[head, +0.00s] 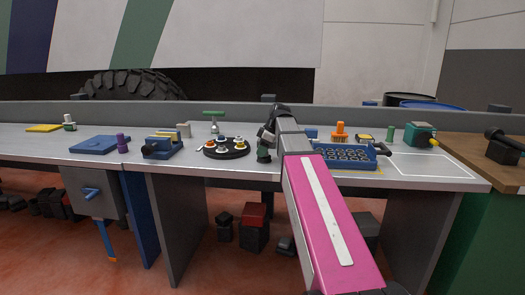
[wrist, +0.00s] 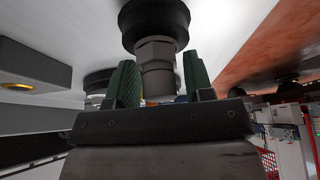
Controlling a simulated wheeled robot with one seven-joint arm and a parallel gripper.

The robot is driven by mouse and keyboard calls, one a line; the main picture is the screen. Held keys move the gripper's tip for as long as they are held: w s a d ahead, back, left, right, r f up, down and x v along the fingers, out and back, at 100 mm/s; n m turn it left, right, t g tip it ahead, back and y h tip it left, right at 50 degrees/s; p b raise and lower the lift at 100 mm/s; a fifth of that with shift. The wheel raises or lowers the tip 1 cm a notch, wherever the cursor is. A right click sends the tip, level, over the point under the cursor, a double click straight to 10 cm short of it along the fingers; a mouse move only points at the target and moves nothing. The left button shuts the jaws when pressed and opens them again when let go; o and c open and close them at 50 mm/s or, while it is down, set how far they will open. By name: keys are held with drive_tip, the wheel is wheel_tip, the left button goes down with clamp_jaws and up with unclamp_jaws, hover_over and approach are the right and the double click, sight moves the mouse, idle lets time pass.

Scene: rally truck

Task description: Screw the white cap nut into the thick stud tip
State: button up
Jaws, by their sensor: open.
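My gripper (head: 264,150) is low over the middle of the bench, just right of a round black tray (head: 226,153). In the wrist view its two green fingers (wrist: 158,68) stand apart on either side of a grey, hex-sided stepped metal piece (wrist: 157,52). A wide black disc (wrist: 154,14) is at that piece's far end. I cannot tell whether either finger touches it, or whether it is the thick stud. Small white and orange pieces (head: 222,141) sit on the round tray; I cannot tell which is the white cap nut. My arm hides part of the bench.
A blue rack (head: 345,157) with round holes is right of my arm. A white-outlined area (head: 430,165) farther right is clear.

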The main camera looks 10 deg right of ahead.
drive_tip(key=c, duration=0.5)
drive_tip(key=shift+m+t, duration=0.4)
drive_tip(key=shift+m, duration=0.5)
drive_tip(key=shift+w+m+t+h, duration=0.1)
drive_tip(key=shift+m+t+h, duration=0.2)
drive_tip(key=shift+m, duration=0.5)
drive_tip(key=shift+d+m+t+h, duration=0.1)
drive_tip(key=shift+m+t+h, duration=0.2)
drive_tip(key=shift+m, duration=0.6)
